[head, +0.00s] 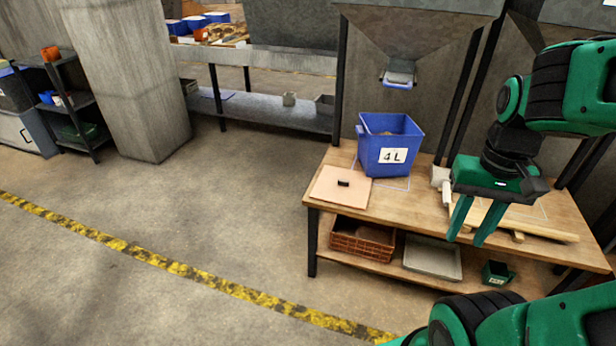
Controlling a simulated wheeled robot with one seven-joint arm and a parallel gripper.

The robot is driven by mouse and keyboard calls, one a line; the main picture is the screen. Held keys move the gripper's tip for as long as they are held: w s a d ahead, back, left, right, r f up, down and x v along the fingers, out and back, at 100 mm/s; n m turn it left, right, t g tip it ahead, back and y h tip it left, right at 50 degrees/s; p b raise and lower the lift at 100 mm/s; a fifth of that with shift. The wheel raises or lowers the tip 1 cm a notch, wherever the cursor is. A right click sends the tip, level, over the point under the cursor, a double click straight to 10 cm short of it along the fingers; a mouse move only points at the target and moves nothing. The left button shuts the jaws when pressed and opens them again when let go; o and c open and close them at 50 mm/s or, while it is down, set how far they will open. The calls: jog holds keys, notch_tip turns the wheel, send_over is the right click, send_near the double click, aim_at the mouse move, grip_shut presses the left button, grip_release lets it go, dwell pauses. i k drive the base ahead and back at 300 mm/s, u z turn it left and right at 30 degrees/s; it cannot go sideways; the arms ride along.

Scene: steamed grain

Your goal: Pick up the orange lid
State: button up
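A flat, square, pale orange lid (330,198) with a small black knob lies at the left front of the wooden table (393,205). My gripper (467,240) hangs to the right of the lid, over the table's right part. Its two green fingers point down and stand apart, with nothing between them. The gripper is well away from the lid.
A blue bin (391,165) marked 4 L stands behind and right of the lid, under a metal hopper (410,35). Wooden bars (550,233) lie at the right. The lower shelf holds a brown basket (362,240) and a grey tray (432,258).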

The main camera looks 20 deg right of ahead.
aim_at(348, 187)
jog(key=i, duration=1.25)
jog(key=z, duration=0.05)
